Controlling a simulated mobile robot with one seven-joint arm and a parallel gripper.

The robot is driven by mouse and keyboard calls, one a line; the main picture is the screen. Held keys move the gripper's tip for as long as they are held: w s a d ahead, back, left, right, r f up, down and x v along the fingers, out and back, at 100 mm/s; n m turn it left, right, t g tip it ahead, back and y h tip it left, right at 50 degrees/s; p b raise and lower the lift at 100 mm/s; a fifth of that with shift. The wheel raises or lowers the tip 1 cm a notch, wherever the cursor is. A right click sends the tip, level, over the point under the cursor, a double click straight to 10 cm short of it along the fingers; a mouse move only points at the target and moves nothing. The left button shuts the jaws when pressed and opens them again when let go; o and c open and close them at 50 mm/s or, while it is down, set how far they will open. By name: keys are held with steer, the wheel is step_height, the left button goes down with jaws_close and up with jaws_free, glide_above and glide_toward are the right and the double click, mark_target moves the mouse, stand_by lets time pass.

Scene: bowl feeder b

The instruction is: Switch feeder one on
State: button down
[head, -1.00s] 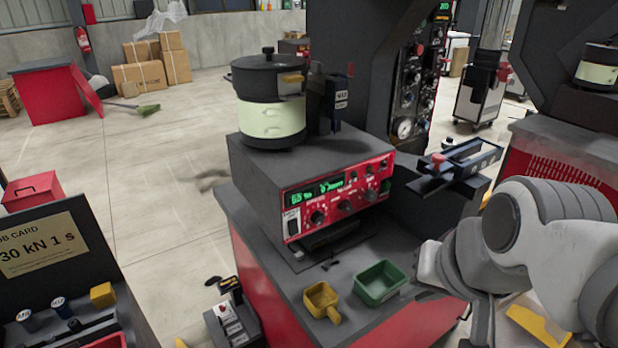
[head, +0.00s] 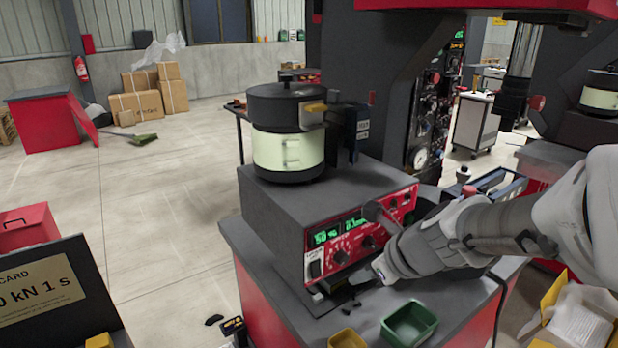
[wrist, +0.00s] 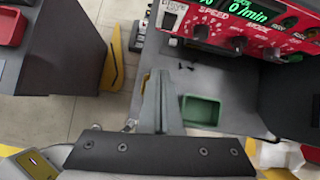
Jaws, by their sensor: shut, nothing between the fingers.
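The feeder in front of me has a dark box, a red control panel (head: 352,240) with lit green digits, and a dark-lidded bowl (head: 288,130) with a pale band on top. A dark rocker switch (head: 314,268) on a pale plate sits at the panel's left end; its position is too small to tell. The panel also shows in the wrist view (wrist: 262,32), with its knobs.
A green tray (head: 409,324) and a yellow scoop (head: 347,339) rest on the bench (head: 335,322) below the panel. Small dark parts lie near the box. A job card board (head: 45,290) stands at lower left. A second feeder (head: 602,92) is at right.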

mark_target(316, 269)
steer(key=shift+w+f+m, duration=0.4)
steer(key=shift+w+m, duration=0.15)
steer(key=shift+m, duration=0.25)
steer(key=w+a+r+b+x, duration=0.1)
steer(key=b+x, duration=0.4)
steer(key=x, duration=0.7)
steer(key=shift+w+a, duration=0.25)
steer(key=shift+w, duration=0.45)
steer(key=shift+w+a+t+b, duration=0.15)
steer(key=shift+t+b, duration=0.15)
steer(key=shift+b, duration=0.85)
steer(key=shift+r, duration=0.15)
